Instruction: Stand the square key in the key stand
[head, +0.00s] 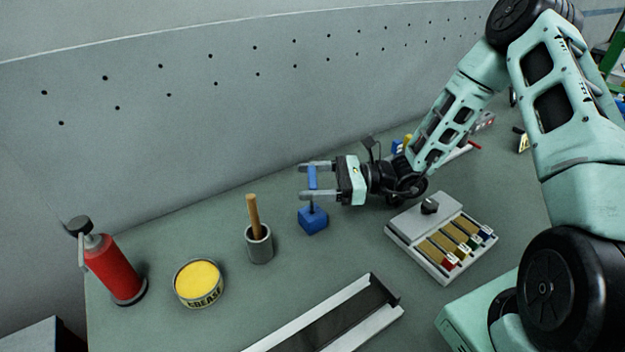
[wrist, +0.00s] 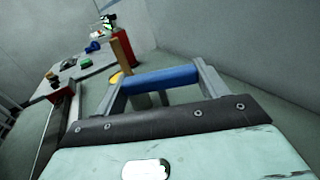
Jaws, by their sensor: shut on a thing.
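My gripper (head: 309,183) reaches left, level, and is shut on the blue crossbar of the square key (head: 313,177). The wrist view shows this blue bar (wrist: 160,78) spanning the two grey fingers, with a grey shaft below it, partly hidden. In the head view a dark shaft runs down from the bar toward a blue block (head: 313,220) on the bench, which I take for the key stand. The key looks upright over the block. I cannot tell whether the shaft's end is in the block or just above it.
A grey cup (head: 259,245) with a wooden handle stands left of the block. Further left are a yellow grease tin (head: 198,284) and a red bottle (head: 112,268). A label magazine (head: 408,232) lies to the right, a metal channel (head: 330,318) in front. The wall rises behind.

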